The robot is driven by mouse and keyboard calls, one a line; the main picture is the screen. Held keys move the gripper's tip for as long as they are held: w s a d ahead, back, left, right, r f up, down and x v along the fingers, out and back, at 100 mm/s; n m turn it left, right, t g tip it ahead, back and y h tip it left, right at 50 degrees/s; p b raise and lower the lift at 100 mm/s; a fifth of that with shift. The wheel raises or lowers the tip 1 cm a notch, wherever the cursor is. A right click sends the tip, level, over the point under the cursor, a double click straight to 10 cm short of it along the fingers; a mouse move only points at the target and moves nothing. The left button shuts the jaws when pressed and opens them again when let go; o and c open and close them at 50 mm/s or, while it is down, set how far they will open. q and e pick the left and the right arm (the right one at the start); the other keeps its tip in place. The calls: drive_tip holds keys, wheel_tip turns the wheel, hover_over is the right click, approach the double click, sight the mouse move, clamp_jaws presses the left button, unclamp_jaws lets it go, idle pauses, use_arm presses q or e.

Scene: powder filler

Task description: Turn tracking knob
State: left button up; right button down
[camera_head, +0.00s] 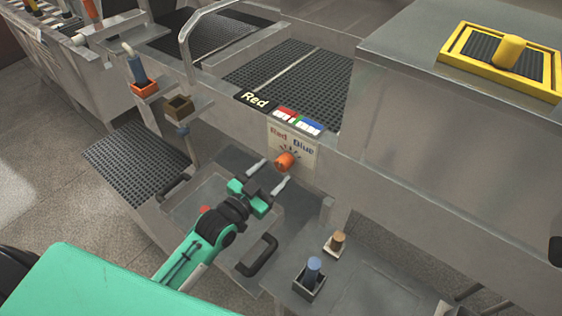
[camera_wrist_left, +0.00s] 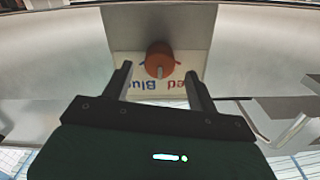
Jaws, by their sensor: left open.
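The orange tracking knob (camera_head: 285,161) sits on a pale panel (camera_head: 306,150) marked "Red" and "Blue" on the machine's front. In the left wrist view the knob (camera_wrist_left: 160,58) shows between and beyond my fingertips, with the lettering upside down. My left gripper (camera_head: 270,173) is open and empty, just in front of and slightly below the knob, its two fingers pointing at it. The fingers (camera_wrist_left: 159,80) look apart from the knob in the left wrist view. My right gripper is not in view.
A tray with a dark handle (camera_head: 257,256) lies below my gripper. A blue-topped post (camera_head: 313,270) and a tan knob (camera_head: 337,240) stand on the lower right shelf. A yellow-framed pad (camera_head: 478,52) is far right.

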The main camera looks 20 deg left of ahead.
sight(280, 167)
use_arm(q)
drive_tip(key=x, duration=0.3)
drive_tip(key=shift+w+d+p, duration=0.1)
drive_tip(key=shift+w+p, duration=0.15)
drive_tip(key=shift+p, duration=0.1)
drive_tip(key=shift+w+d, duration=0.15)
drive_tip(key=shift+w, duration=0.25)
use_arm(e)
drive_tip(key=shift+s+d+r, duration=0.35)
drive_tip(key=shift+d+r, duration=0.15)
use_arm(q)
drive_tip(key=c, duration=1)
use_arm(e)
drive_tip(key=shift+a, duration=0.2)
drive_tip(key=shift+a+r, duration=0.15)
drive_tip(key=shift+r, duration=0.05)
use_arm(q)
drive_tip(key=shift+r+n+p, duration=0.1)
drive_tip(key=shift+n+p, duration=0.6)
drive_tip(key=shift+n, duration=0.4)
drive_tip(key=shift+n+p, duration=0.6)
drive_tip(key=shift+n, duration=1.1)
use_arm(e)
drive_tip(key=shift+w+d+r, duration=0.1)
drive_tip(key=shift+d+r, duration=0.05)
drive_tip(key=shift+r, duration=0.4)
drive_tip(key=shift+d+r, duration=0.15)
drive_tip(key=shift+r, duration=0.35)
